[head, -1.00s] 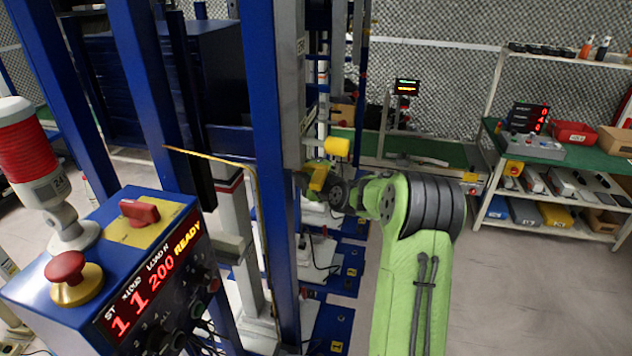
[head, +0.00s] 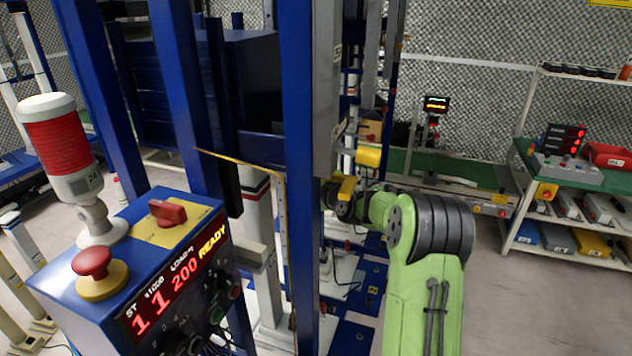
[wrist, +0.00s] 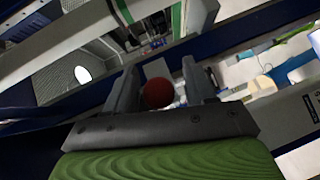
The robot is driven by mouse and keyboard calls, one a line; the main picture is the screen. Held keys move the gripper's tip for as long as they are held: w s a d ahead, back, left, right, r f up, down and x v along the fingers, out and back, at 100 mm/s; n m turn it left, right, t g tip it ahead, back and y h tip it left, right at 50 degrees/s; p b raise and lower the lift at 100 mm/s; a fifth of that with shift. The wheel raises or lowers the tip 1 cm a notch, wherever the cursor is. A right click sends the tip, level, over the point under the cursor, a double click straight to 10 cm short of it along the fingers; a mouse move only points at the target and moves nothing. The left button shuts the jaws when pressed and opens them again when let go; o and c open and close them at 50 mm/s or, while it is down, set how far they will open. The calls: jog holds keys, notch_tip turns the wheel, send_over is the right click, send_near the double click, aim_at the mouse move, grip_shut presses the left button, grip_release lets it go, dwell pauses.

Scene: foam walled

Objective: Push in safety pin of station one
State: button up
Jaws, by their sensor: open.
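My gripper (wrist: 158,82) is open in the wrist view, with one dark finger on each side of a round red knob (wrist: 158,93). I cannot tell whether the fingers touch it, or whether it is the head of the safety pin. In the head view my green arm reaches toward the blue station frame (head: 302,180), and its end is partly hidden behind the upright. A yellow cylinder (head: 369,155) sits by the frame just above the arm's end. The station control box (head: 165,270) stands at the left, its display showing "1", "200" and "READY".
The box carries a red mushroom button (head: 92,262) and a red switch (head: 167,212). A red lamp tower (head: 62,150) stands at its back left. A thin yellow rod (head: 235,160) sticks out from the frame. A green-topped bench (head: 590,178) is at the right; the floor before it is clear.

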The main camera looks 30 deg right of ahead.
jog(key=s+r+b, duration=0.1)
jog(key=s+r, duration=0.1)
jog(key=s, duration=1.3)
jog(key=shift+s+a+r+b, duration=0.15)
jog(key=shift+a+r+b, duration=0.2)
jog(key=shift+r+b, duration=0.05)
